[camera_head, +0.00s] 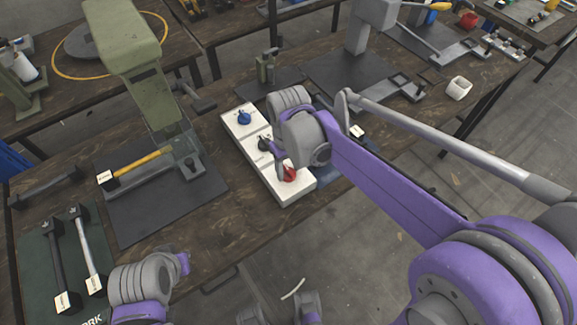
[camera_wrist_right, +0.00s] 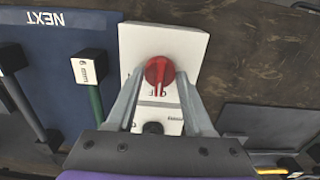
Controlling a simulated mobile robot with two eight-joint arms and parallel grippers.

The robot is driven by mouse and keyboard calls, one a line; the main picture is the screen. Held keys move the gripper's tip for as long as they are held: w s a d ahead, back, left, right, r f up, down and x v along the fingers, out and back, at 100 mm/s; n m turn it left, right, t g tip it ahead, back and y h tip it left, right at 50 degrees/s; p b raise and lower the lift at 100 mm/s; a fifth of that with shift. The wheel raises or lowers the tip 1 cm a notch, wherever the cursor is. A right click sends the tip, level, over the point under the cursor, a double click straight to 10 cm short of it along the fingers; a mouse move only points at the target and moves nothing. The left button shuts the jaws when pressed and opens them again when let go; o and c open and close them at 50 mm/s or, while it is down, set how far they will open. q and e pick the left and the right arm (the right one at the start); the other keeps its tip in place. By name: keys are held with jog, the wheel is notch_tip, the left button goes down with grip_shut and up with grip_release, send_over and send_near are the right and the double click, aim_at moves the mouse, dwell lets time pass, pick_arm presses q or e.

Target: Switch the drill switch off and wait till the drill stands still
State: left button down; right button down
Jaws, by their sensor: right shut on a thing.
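The red rotary switch (camera_head: 289,174) sits at the near end of a white panel (camera_head: 297,190). My right gripper (camera_head: 278,168) reaches down to it. In the right wrist view, the red switch (camera_wrist_right: 158,72) lies between the tips of my two grey fingers (camera_wrist_right: 160,80), which are shut on it. Printed lettering shows beside the switch, partly cut off by it. A green machine with a column (camera_head: 125,40) stands to the left; I cannot tell whether it is the drill, and no turning bit can be made out.
The panel also carries a blue knob (camera_head: 244,118) and a dark knob (camera_head: 264,143). A yellow-handled tool (camera_head: 140,162) lies at the green machine's base. Two bar tools (camera_head: 90,240) lie on a green mat at left. Bare wood separates the machine from the panel.

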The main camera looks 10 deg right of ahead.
aim_at(289, 170)
jog(key=shift+c, duration=1.4)
grip_release()
pick_arm(q)
jog(key=shift+w+r+p, duration=0.1)
jog(key=shift+r+p, duration=0.45)
jog(key=shift+r, duration=0.05)
pick_arm(e)
notch_tip(289, 170, up, 11)
pick_arm(q)
jog(key=r+p, duration=0.2)
jog(key=w+r+p, duration=0.1)
jog(key=r+p, duration=0.1)
jog(key=shift+w+r, duration=0.1)
jog(key=shift+r, duration=0.25)
pick_arm(e)
jog(key=s+d+f+m+t, duration=0.2)
jog(key=s+d+f, duration=0.1)
jog(key=s, duration=0.4)
jog(key=s+d+f+m+t, duration=0.2)
jog(key=s+d+f+t, duration=0.1)
jog(key=s, duration=0.4)
jog(key=shift+s+d+f, duration=0.2)
jog(key=shift+d+f, duration=0.1)
jog(key=shift+d, duration=0.1)
